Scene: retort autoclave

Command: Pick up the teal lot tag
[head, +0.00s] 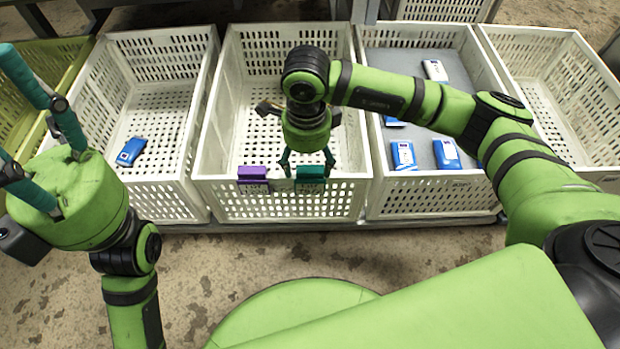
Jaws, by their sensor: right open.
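The teal lot tag (310,173) hangs on the front rim of the white crate (215,125) in the middle, in the head view. A purple tag (252,174) hangs on the same rim to its left. My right gripper (308,164) points down over the teal tag, with its open fingers on either side of the tag's upper part. I cannot tell whether the fingers touch it. My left gripper (8,106) is at the left edge, its teal fingers spread apart and empty, well away from the tags.
The crate to the left (155,185) holds one blue pouch (131,151). The crate to the right (430,200) holds several blue and white pouches. The far-right crate (590,172) looks empty. A yellow-green crate (75,55) stands at far left. Open floor lies in front.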

